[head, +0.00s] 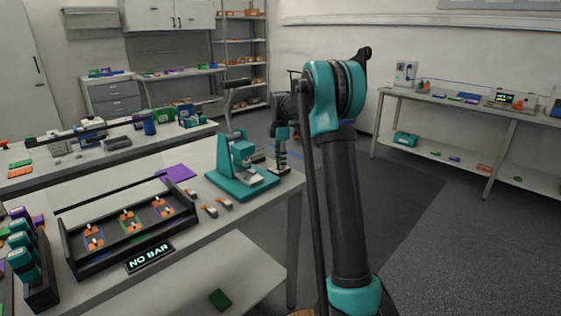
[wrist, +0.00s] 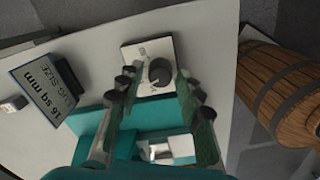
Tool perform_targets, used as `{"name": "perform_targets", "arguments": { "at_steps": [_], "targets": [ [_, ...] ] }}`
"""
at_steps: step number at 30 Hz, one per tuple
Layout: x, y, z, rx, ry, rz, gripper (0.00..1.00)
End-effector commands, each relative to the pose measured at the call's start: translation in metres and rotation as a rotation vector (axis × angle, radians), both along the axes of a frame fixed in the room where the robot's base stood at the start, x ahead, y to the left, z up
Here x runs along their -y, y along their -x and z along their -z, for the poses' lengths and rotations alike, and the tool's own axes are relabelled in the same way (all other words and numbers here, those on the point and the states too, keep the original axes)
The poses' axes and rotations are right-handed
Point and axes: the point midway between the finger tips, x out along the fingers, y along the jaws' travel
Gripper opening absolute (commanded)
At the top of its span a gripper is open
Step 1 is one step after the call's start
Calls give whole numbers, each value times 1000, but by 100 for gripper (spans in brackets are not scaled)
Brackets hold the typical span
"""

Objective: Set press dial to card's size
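The teal press (head: 238,165) stands at the right end of the near bench. In the wrist view its dial is a dark round knob (wrist: 160,71) on a white plate (wrist: 136,54) with small markings that I cannot read. A dark-framed card (wrist: 47,84) to the left reads "16 sq mm" and "LUG SIZE". My gripper (wrist: 158,90) is open, with one finger on each side of the knob in the picture. I cannot tell whether either finger touches it.
A wooden barrel (wrist: 288,90) stands beyond the bench edge in the wrist view. On the near bench are a black tray (head: 75,262) with orange-and-white pieces, a "NO BAR" sign (head: 150,256) and a purple sheet (head: 176,172). Open floor (head: 430,235) lies right of my arm.

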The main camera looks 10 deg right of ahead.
Motion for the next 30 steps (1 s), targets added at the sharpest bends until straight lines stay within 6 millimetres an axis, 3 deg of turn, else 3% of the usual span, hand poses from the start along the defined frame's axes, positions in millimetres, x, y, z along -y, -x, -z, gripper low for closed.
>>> {"name": "perform_targets", "arguments": {
  "at_steps": [10, 14, 30],
  "targets": [
    [0, 0, -1, -1, 0, 0, 46],
    [0, 0, -10, -1, 0, 0, 46],
    [0, 0, -106, -1, 0, 0, 46]
  ]
}}
